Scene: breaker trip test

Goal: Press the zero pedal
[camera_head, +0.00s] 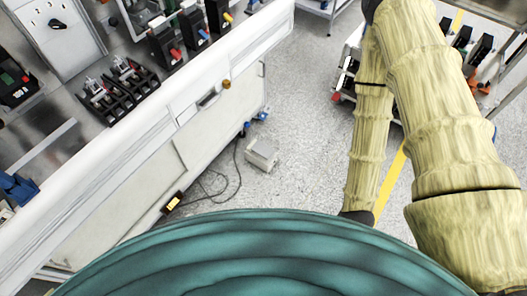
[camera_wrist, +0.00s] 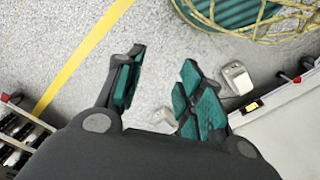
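A light grey box-like pedal (camera_head: 262,153) sits on the floor beside the workbench in the head view, with a dark cable (camera_head: 238,170) running near it. What looks like the same pedal (camera_wrist: 237,77) shows in the wrist view, right of my gripper's right finger and apart from it. My gripper (camera_wrist: 160,85) points down over the floor with its two teal-padded fingers spread and nothing visibly held. In the head view my arm hangs at the right and the gripper is hidden. I cannot read any label on the pedal.
The white workbench (camera_head: 215,95) stands left of the pedal, carrying breakers (camera_head: 165,45) and a black terminal block (camera_head: 120,88). A yellow-black device (camera_head: 172,202) is at its lower side. A cart with parts (camera_head: 345,85) stands at right. Floor (camera_head: 310,130) between is clear.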

